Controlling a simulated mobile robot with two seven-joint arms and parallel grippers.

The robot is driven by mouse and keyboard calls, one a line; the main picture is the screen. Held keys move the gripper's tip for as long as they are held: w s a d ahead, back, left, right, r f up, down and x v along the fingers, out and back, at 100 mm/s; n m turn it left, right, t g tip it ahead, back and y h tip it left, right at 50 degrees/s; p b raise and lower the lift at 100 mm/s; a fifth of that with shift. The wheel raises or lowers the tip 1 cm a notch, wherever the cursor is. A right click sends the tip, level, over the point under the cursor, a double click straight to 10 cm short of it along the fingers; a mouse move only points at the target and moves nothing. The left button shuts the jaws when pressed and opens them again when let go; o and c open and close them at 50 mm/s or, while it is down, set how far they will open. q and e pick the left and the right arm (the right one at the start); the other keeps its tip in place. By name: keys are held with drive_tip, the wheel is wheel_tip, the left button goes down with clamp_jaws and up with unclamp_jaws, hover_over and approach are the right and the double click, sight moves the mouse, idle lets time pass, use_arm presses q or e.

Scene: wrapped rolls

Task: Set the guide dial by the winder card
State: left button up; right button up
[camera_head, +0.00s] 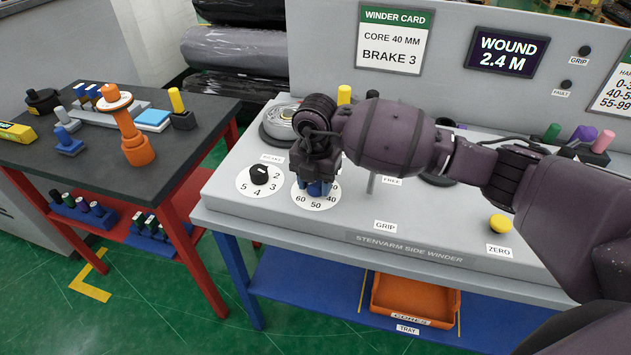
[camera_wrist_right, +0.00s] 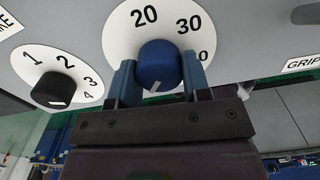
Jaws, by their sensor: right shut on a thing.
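The guide dial is a blue knob (camera_wrist_right: 158,65) on a round white scale plate (camera_wrist_right: 118,42); 20 and 30 show there in the right wrist view. My right gripper (camera_wrist_right: 158,82) is shut on the blue knob, a finger on each side. A white mark shows low on the knob; the number it points to is unclear. The winder card (camera_head: 394,38) on the back panel reads core 40 mm, brake 3. My left gripper is out of view.
A black brake knob (camera_head: 260,175) with its own scale is just left of the guide dial. A grey lever (camera_head: 371,185) and a yellow ZERO button (camera_head: 500,224) are to the right. A dark side table (camera_head: 95,175) stands left; an orange tray (camera_head: 415,298) is below.

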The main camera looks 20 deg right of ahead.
drive_tip(key=shift+n, duration=0.8)
drive_tip(key=n, duration=0.3)
drive_tip(key=shift+d+n, duration=0.1)
drive_tip(key=shift+n, duration=0.2)
drive_tip(key=n, duration=0.2)
drive_tip(key=shift+n, duration=0.4)
drive_tip(key=n, duration=0.3)
drive_tip(key=shift+d+n, duration=0.1)
drive_tip(key=shift+n, duration=0.2)
drive_tip(key=n+b, duration=0.1)
drive_tip(key=n, duration=0.8)
drive_tip(key=shift+w+b, duration=0.1)
drive_tip(key=shift+b, duration=0.3)
drive_tip(key=shift+d+n, duration=0.1)
drive_tip(key=shift+n, duration=0.4)
